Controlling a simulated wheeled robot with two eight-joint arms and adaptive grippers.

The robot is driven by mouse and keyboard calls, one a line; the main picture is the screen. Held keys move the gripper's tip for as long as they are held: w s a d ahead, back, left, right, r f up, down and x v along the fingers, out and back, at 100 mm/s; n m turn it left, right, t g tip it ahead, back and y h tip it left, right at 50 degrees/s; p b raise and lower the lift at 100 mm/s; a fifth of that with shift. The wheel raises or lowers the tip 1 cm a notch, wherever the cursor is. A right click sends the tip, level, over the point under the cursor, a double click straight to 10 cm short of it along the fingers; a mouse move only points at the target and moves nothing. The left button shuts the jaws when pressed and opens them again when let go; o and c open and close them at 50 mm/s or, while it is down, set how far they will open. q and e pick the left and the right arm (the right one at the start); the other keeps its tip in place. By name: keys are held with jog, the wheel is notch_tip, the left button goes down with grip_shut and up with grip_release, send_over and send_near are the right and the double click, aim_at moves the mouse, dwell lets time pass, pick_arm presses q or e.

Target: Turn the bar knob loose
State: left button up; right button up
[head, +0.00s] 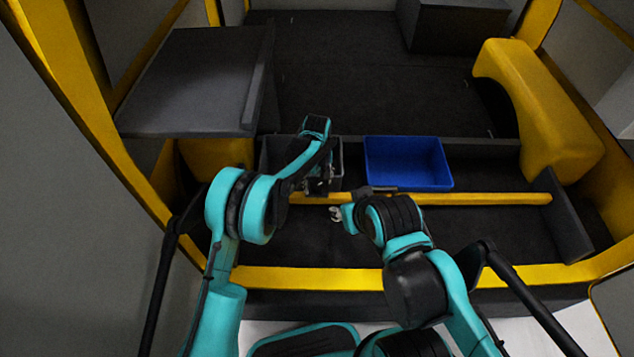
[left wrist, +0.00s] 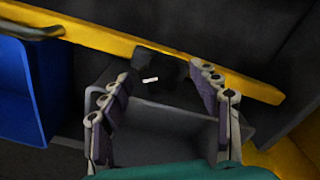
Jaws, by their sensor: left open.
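The bar knob, a dark block with a short white mark (left wrist: 150,79), sits on the yellow bar (left wrist: 80,35) in the left wrist view. My left gripper (left wrist: 163,76) is open, with one fingertip on each side of the knob in that view; I cannot tell whether either touches it. In the head view my left gripper (head: 318,184) is over the left part of the yellow bar (head: 460,199), and the knob there is hard to make out. My right gripper (head: 337,213) is just in front of the bar, mostly hidden by its wrist; its opening is unclear.
A blue bin (head: 408,162) stands behind the bar, right of a grey bin (head: 275,150) partly covered by my left arm. A grey shelf (head: 195,85) is at the left; yellow frame edges surround the area.

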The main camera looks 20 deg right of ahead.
aim_at(317, 185)
pick_arm(q)
notch_tip(317, 185, up, 12)
dwell(0.5)
dwell(0.4)
